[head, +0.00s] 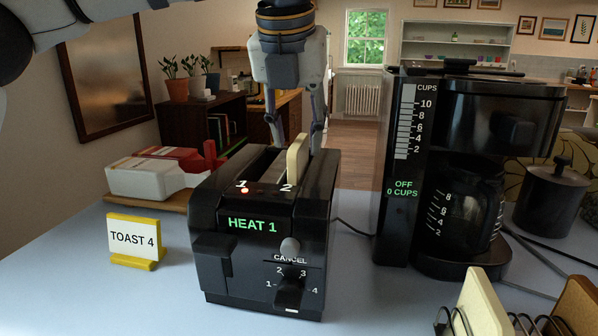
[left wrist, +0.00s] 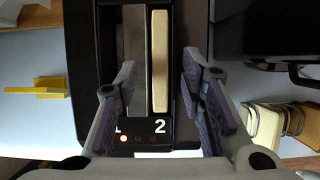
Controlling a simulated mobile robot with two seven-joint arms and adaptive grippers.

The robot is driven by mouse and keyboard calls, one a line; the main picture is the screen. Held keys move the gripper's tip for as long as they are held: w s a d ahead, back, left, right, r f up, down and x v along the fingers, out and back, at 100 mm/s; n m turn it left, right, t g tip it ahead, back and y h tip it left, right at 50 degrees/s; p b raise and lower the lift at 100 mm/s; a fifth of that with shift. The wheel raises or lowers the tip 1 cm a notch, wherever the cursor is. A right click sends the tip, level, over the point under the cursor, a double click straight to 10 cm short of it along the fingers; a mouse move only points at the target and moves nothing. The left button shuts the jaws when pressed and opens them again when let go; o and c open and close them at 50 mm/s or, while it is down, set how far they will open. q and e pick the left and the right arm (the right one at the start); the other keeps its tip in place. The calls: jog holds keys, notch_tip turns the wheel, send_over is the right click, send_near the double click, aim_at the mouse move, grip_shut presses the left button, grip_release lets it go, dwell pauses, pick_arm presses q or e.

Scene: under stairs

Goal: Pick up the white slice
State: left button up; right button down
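A pale, cream-white slice (head: 297,160) stands upright in slot 2 of the black toaster (head: 265,245), its top sticking out. It also shows in the left wrist view (left wrist: 160,62). My left gripper (head: 296,136) is open above the toaster, pointing down. In the left wrist view its fingers lie apart on either side of the slice, with a gap on both sides, and hold nothing. Slot 1 shows no slice rising above it. Another pale slice (head: 483,305) stands in a wire rack at the lower right. My right gripper is out of view.
A coffee maker (head: 470,150) stands close right of the toaster. A "TOAST 4" sign (head: 135,240) and a board with white (head: 145,180) and red boxes are left. A browner slice (head: 577,303) is in the rack. The toaster reads HEAT 1. Counter at front left is clear.

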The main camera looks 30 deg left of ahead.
pick_arm(q)
jog(key=shift+x, duration=1.1)
grip_shut()
notch_tip(320, 180, up, 10)
